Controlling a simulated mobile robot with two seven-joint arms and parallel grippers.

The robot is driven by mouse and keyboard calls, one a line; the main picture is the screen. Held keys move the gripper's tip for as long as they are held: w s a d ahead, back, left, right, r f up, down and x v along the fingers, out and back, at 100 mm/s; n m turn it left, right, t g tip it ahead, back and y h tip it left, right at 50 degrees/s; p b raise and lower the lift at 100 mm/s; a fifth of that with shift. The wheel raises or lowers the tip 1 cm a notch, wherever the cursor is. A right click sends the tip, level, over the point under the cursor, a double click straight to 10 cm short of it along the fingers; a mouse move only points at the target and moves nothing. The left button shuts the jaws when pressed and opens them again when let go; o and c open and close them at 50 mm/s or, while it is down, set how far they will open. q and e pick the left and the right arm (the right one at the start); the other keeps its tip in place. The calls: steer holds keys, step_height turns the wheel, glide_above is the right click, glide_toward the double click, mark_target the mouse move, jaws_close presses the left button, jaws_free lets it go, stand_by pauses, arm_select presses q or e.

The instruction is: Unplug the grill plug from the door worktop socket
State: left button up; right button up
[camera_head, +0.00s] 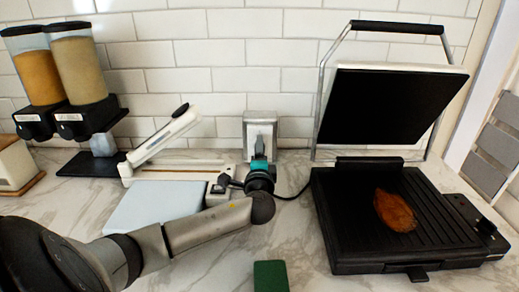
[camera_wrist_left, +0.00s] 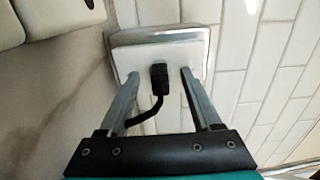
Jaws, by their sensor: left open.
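The worktop socket (camera_head: 260,118) is a pale box with a silver frame against the tiled wall, left of the grill. In the left wrist view, the black grill plug (camera_wrist_left: 158,74) sits in the socket's white face (camera_wrist_left: 135,55), its black cord (camera_wrist_left: 147,115) curving down and left. My left gripper (camera_head: 260,146) reaches the socket front and hides the plug in the head view. In the wrist view, the left gripper (camera_wrist_left: 160,79) is open, one finger on each side of the plug, with gaps between. The grill (camera_head: 395,218) stands open at right. My right gripper is not in view.
A white hinged device (camera_head: 165,137) and a pale blue board (camera_head: 140,207) lie left of the socket. Two dispensers (camera_head: 72,75) stand farther left. Brown food (camera_head: 394,211) lies on the grill plate. A green block (camera_head: 270,276) is at the front.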

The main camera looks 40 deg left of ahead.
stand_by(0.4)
arm_select(q)
steer(key=c, duration=0.3)
jaws_close()
stand_by(1.1)
